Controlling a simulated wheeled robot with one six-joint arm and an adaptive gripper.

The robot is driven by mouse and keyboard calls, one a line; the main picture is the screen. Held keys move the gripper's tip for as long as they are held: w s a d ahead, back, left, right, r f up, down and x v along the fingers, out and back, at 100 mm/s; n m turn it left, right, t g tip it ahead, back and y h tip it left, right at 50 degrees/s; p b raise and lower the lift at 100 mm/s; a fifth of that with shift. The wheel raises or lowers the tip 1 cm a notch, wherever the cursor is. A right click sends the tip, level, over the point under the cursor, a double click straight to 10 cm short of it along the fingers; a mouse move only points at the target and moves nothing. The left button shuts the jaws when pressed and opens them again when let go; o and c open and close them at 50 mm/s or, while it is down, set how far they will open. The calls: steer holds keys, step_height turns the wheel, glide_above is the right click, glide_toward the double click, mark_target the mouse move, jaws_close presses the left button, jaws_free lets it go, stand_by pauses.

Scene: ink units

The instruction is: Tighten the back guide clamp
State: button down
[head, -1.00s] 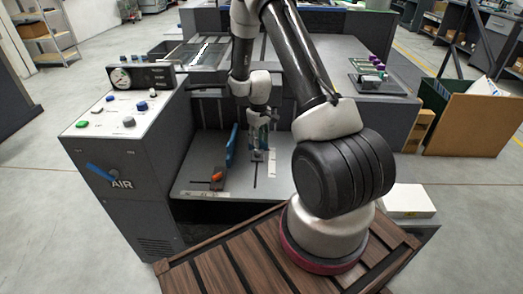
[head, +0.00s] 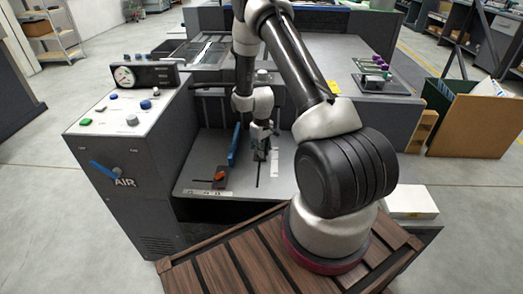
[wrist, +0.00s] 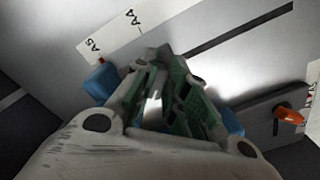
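An orange lever (head: 220,176) stands on a dark bar near the front left of the grey feed plate (head: 195,175); it shows at right in the wrist view (wrist: 288,114). A tall blue guide (head: 234,146) stands behind it. My gripper (head: 261,150) points down over the plate, right of the blue guide. In the wrist view, a blue block (wrist: 100,82) with a small red pointer sits beside a scale marked A5 and A4. My gripper's green fingers (wrist: 167,62) converge near it; their gap is unclear. Which part is the back guide clamp is not clear.
A grey cabinet marked AIR (head: 123,183), with a gauge and coloured knobs on top, stands left of the plate. Slots run across the plate. The bare plate between slots and scales is clear.

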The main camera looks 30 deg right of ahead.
steer(key=shift+m, duration=0.4)
steer(key=m, duration=0.4)
steer(key=shift+a, duration=0.2)
steer(key=m, duration=0.4)
steer(key=shift+w+a+m, duration=0.1)
steer(key=shift+a+m, duration=0.05)
steer(key=shift+m, duration=0.15)
steer(key=m, duration=0.4)
steer(key=shift+w+a, duration=0.1)
steer(key=shift+a, duration=0.05)
steer(key=shift+w+m, duration=0.2)
steer(key=shift+m, duration=2)
steer(key=c, duration=1.4)
jaws_free()
steer(key=shift+c, duration=0.2)
